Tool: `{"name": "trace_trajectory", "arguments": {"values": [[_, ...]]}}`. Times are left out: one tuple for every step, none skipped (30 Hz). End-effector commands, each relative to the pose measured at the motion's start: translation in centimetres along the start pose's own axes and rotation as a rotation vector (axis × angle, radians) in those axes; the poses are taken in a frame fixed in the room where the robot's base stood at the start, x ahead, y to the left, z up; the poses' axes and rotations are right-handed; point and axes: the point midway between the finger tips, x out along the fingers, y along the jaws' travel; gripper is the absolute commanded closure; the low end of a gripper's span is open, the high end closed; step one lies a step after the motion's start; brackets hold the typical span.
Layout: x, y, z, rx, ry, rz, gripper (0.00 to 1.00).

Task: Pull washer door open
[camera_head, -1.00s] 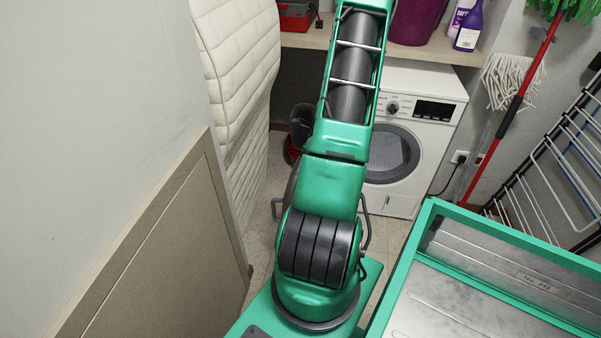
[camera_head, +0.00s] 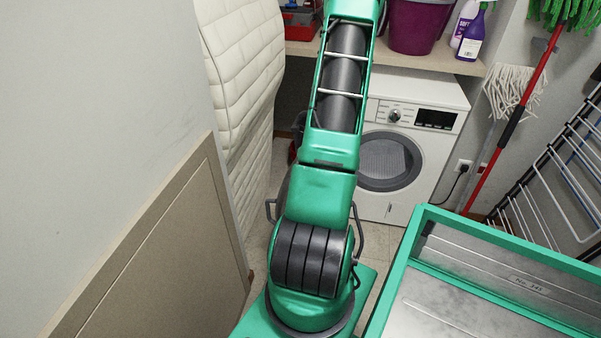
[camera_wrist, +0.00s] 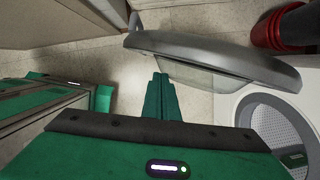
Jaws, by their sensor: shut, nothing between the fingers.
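The white washer (camera_head: 425,125) stands under the shelf, its round grey-rimmed opening (camera_head: 418,160) facing me. In the wrist view the bare perforated drum (camera_wrist: 262,125) shows at the right. The washer door (camera_wrist: 225,58) stands swung well away from the opening there, seen nearly edge-on, with its dark rim and clear inner bowl. My gripper (camera_wrist: 160,78) is shut and empty, its green fingertips close to the door's bowl side; I cannot tell whether they touch.
A red bucket (camera_wrist: 290,28) stands beyond the door. A padded cream panel (camera_head: 245,75) and brown board (camera_head: 165,255) line the left. A mop (camera_head: 515,90) and drying rack (camera_head: 560,170) stand at right. The shelf (camera_head: 430,57) hangs above the washer.

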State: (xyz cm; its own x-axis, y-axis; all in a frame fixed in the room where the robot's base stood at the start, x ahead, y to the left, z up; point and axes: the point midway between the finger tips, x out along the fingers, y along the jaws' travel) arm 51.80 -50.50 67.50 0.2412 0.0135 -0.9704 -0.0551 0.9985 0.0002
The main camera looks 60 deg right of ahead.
Motion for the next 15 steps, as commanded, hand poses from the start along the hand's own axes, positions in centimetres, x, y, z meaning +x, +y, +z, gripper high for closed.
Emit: {"name": "trace_trajectory", "arguments": {"values": [[-0.1, 0.2, -0.7, 0.002, 0.002, 0.0, 1.0], [-0.2, 0.3, -1.1, 0.001, 0.002, 0.0, 1.0], [-1.2, 0.2, -0.8, -0.003, 0.0, -0.004, 1.0], [-1.8, 0.1, -0.7, -0.003, 0.0, -0.006, 1.0], [-2.4, 0.1, -0.8, -0.003, 0.0, -0.005, 1.0], [-3.2, 0.2, -0.8, -0.003, 0.0, -0.005, 1.0], [-3.8, 0.1, -0.8, -0.002, 0.0, -0.005, 1.0], [-4.3, 0.2, -0.9, -0.001, 0.001, -0.005, 1.0], [-5.1, 0.2, -0.9, -0.001, 0.001, -0.005, 1.0], [-5.6, 0.2, -0.9, -0.001, 0.001, -0.005, 1.0], [-6.2, 0.2, -0.9, -0.001, 0.001, -0.005, 1.0], [-6.8, 0.2, -0.9, -0.001, 0.0, -0.004, 1.0], [-7.3, 0.2, -0.9, -0.001, 0.0, -0.004, 1.0], [-7.8, 0.3, -0.9, -0.001, 0.0, -0.004, 1.0], [-8.3, 0.3, -0.9, -0.001, 0.0, -0.004, 1.0]]}}
